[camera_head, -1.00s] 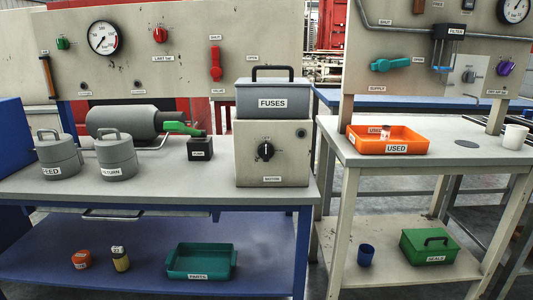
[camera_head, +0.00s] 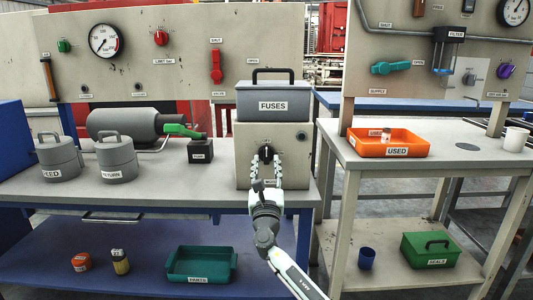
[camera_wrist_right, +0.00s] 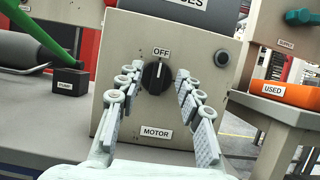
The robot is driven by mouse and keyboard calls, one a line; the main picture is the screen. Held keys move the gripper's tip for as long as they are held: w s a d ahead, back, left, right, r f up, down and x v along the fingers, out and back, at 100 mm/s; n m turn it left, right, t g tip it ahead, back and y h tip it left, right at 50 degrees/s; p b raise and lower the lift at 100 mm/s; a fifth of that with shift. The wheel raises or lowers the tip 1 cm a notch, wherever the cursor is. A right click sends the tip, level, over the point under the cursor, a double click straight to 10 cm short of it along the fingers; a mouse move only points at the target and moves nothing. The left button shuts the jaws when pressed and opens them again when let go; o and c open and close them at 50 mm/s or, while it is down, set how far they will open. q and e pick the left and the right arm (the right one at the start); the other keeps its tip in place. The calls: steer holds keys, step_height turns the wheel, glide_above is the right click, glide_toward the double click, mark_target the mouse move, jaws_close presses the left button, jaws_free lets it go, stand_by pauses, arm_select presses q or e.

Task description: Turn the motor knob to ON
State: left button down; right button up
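The motor box (camera_head: 302,172) is a beige cabinet on the workbench, under the grey fuses box (camera_head: 272,102). Its black motor knob (camera_wrist_right: 156,77) sits on the front face, with its white line pointing up toward the OFF label (camera_wrist_right: 162,53) in the right wrist view. A MOTOR label (camera_wrist_right: 156,132) is below it. My right gripper (camera_wrist_right: 158,82) is open, with one finger on each side of the knob and visible gaps to it. In the head view the right gripper (camera_head: 266,160) partly covers the knob. My left gripper is not in view.
A round grey button (camera_wrist_right: 222,57) is to the right of the knob. The pump block (camera_head: 200,151) with its green lever (camera_head: 184,131) stands left of the box. Feed and return canisters (camera_head: 116,158) are further left. The orange tray (camera_head: 410,143) is on the right table.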

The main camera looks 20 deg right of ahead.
mark_target(267, 152)
steer(key=x, duration=0.5)
steer(key=shift+f, duration=0.1)
jaws_close()
